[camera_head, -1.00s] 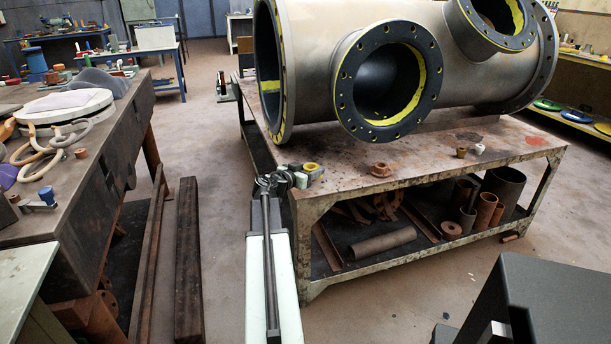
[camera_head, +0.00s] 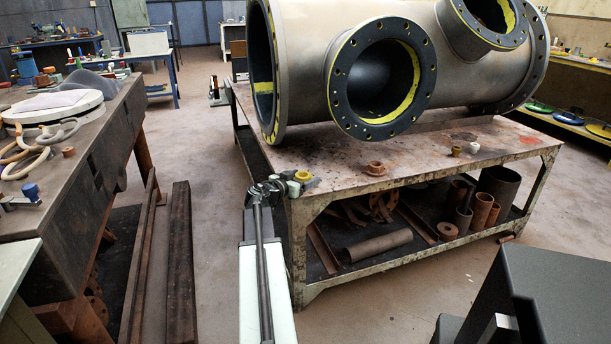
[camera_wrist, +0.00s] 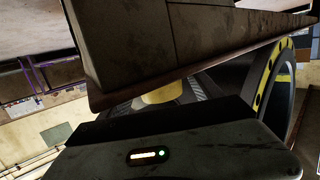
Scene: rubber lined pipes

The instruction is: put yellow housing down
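My gripper (camera_head: 301,183) is at the near left corner of the rusty metal table, at about tabletop height. The yellow housing (camera_head: 303,176), a small ring-topped piece, sits between its fingers. In the wrist view the yellow housing (camera_wrist: 162,94) shows in the gap between the dark jaws, partly hidden by them. The gripper appears shut on it. Whether the housing touches the tabletop (camera_head: 335,165) cannot be told.
A large flanged pipe (camera_head: 300,60) fills the back of the table. A rusty fitting (camera_head: 375,168), a small brass piece (camera_head: 456,151) and a white piece (camera_head: 474,147) stand on the tabletop, with bare room between. Pipe pieces (camera_head: 380,245) lie on the lower shelf.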

